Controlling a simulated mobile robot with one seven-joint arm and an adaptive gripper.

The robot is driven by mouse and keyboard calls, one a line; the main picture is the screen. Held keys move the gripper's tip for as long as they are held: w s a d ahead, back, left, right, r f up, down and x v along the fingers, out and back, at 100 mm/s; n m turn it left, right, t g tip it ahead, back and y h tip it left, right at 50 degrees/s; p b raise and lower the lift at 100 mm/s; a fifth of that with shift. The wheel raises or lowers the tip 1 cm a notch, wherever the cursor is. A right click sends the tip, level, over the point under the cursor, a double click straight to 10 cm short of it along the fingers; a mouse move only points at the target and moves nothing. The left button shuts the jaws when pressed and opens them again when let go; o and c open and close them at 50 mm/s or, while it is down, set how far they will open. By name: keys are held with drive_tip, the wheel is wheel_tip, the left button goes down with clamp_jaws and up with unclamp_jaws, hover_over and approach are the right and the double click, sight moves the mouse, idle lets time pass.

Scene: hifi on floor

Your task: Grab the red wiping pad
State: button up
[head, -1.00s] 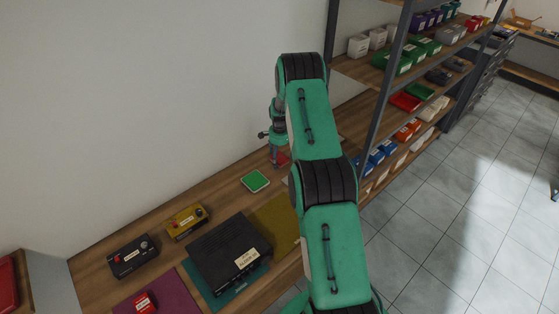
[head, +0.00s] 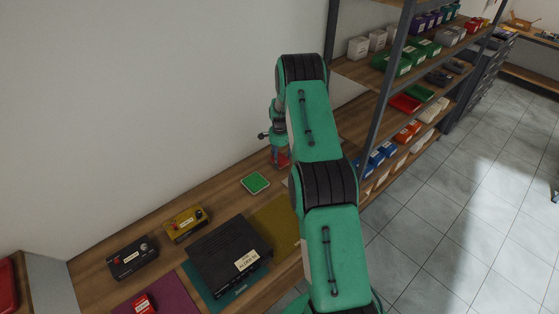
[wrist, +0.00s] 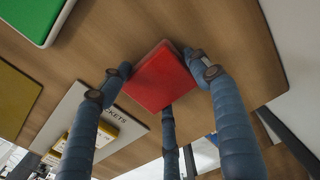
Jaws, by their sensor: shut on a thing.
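The red wiping pad (wrist: 160,78) is in the middle of the wrist view, between the blue segmented fingers of my gripper (wrist: 158,82). The fingers are closed around its sides. In the head view the red pad (head: 283,158) shows only in part, below my gripper (head: 277,157) and beside my green arm, which hides the rest. I cannot tell whether the pad touches the wooden bench or is just above it.
A green pad (head: 255,183) lies on the bench (head: 222,190) to the left of my gripper. A black box (head: 228,252), a yellow box (head: 186,222) and a dark box (head: 132,257) stand nearer. A shelf rack (head: 375,110) with bins rises at the right.

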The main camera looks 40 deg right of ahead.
drive_tip(key=shift+r, duration=0.55)
drive_tip(key=shift+r+b, duration=0.5)
drive_tip(key=shift+r, duration=0.4)
drive_tip(key=s+a, duration=0.2)
drive_tip(key=s, duration=0.2)
drive_tip(key=s+a+r+b, duration=0.1)
drive_tip(key=s+a, duration=0.2)
drive_tip(key=s, duration=0.2)
drive_tip(key=s+a+b, duration=0.1)
drive_tip(key=s+a, duration=0.2)
drive_tip(key=s, duration=0.1)
drive_tip(key=shift+s+a+r, duration=0.25)
drive_tip(key=shift+s+r, duration=0.05)
drive_tip(key=shift+r, duration=0.05)
